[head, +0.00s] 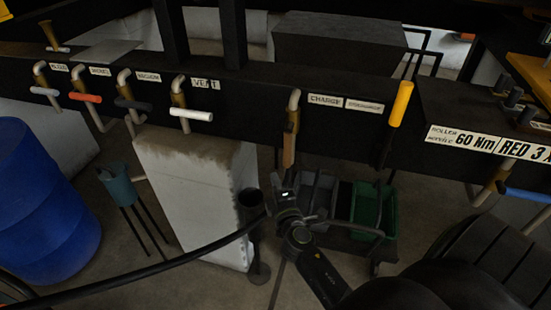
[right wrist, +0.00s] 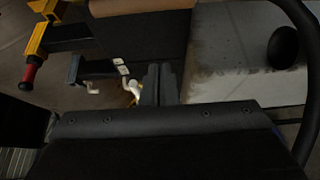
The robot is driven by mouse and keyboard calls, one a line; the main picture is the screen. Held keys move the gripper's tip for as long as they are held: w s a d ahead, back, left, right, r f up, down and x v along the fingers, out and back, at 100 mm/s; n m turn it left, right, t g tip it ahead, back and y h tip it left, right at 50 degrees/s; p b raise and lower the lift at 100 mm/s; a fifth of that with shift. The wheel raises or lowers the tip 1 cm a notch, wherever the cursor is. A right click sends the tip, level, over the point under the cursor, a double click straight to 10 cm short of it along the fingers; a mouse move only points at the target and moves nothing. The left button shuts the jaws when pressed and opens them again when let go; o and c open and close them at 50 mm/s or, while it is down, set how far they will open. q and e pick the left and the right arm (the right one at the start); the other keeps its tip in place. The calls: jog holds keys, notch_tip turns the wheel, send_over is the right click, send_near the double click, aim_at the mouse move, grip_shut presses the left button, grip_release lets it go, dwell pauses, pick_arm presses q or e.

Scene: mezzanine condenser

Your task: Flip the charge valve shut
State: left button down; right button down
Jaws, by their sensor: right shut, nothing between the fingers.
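The charge valve (head: 293,115) is on the dark beam, left of its "CHARGE" label (head: 325,100) in the head view. It has a brass body and a pale bent pipe above. Its brown handle (head: 288,150) hangs straight down. My right gripper (head: 289,185) is just below the lower end of that handle; I cannot tell whether they touch. In the right wrist view its fingers (right wrist: 160,85) are together and empty. A tan cylinder (right wrist: 143,5) crosses the top of that view; I cannot tell if it is the handle. My left gripper is out of view.
Several valves with sideways handles, such as the white vent handle (head: 191,115), line the beam at left. A yellow-handled tool (head: 401,103) hangs to the right. Below are a pale pillar (head: 190,185), a green bin (head: 374,208), a blue drum (head: 40,205) and a black hose (head: 150,270).

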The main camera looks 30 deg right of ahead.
aim_at(288, 145)
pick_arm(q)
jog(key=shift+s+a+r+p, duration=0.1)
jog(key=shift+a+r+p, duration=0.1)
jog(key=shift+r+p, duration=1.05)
pick_arm(e)
jog(key=w+d, duration=0.6)
jog(key=w, duration=0.1)
jog(key=shift+d, duration=0.15)
jog(key=shift+f, duration=0.1)
jog(key=shift+d, duration=0.15)
